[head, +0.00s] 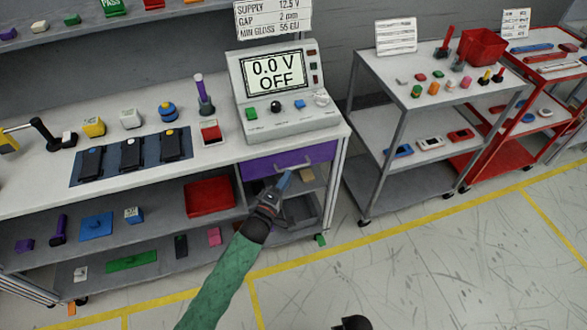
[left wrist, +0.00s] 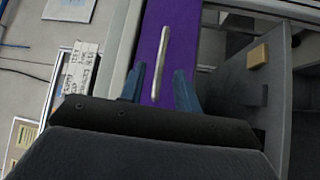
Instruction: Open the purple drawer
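The purple drawer (head: 262,165) is set under the right end of the workbench top, below the meter, and looks shut. Its pale metal handle (head: 301,163) runs along its front. In the left wrist view the purple front (left wrist: 150,40) fills the upper middle, and the handle (left wrist: 161,60) stands out from it. My left gripper (head: 285,181) is just in front of the drawer. Its two blue fingers (left wrist: 160,88) are apart, with the lower end of the handle between them in the picture. I cannot tell whether they touch it.
The meter (head: 285,90) stands on the bench above the drawer. An open shelf with a red tray (head: 209,197) lies left of it. A small tan block (head: 306,174) sits below the drawer. A grey cart (head: 400,110) stands to the right. The floor in front is clear.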

